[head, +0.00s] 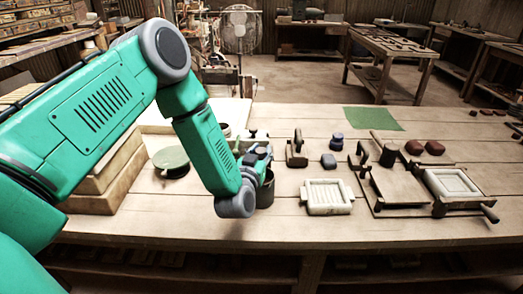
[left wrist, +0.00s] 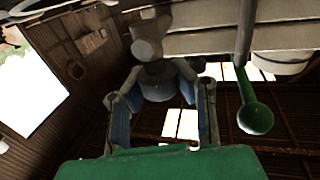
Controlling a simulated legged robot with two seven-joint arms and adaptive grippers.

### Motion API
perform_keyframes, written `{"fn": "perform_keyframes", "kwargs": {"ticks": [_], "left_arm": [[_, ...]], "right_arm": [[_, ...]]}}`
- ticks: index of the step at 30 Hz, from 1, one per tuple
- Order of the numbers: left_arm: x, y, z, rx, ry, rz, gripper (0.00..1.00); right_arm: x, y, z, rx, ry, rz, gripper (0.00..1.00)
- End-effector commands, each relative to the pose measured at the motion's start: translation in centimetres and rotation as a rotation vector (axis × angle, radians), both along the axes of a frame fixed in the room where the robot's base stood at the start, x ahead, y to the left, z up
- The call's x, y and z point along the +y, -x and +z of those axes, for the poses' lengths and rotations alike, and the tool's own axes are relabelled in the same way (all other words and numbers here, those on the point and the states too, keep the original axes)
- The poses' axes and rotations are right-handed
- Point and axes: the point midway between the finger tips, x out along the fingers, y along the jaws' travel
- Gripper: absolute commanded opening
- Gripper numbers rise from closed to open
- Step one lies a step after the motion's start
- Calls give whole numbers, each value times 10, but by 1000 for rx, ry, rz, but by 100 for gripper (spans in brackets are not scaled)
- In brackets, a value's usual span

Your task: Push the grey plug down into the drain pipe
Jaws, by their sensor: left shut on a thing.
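My left gripper (head: 258,157) is over the table's near middle, partly hidden by my own green forearm. In the left wrist view its blue-padded fingers (left wrist: 163,95) are closed on a grey, rounded piece, which looks like the grey plug (left wrist: 152,50). In the head view the plug cannot be made out. A dark upright cylinder (head: 266,192), seemingly the drain pipe, stands just below and beside the gripper. Its left side is hidden by my wrist. Whether the plug touches the pipe cannot be told. My right gripper is in neither view.
A green mat (head: 372,118) lies at the back. The table's front edge is clear.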

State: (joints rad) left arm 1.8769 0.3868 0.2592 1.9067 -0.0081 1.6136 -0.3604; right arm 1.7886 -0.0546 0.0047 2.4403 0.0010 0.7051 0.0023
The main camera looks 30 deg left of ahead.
Motion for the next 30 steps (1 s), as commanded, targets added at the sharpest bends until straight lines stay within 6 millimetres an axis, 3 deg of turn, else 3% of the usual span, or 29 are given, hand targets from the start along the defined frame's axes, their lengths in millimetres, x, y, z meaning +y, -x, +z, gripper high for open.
{"fn": "perform_keyframes", "kwargs": {"ticks": [5,6,7,8,20,30], "left_arm": [[0,2,-5,17,2,-1,0],[0,2,-5,18,2,-2,36],[0,2,-5,18,2,-2,46],[0,2,-5,17,2,-2,49],[-3,8,-3,12,1,-2,49],[-22,72,-5,17,3,-4,49]], "right_arm": [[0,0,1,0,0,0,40],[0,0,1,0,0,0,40],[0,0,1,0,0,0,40],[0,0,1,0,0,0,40],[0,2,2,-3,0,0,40],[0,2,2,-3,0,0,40]]}}
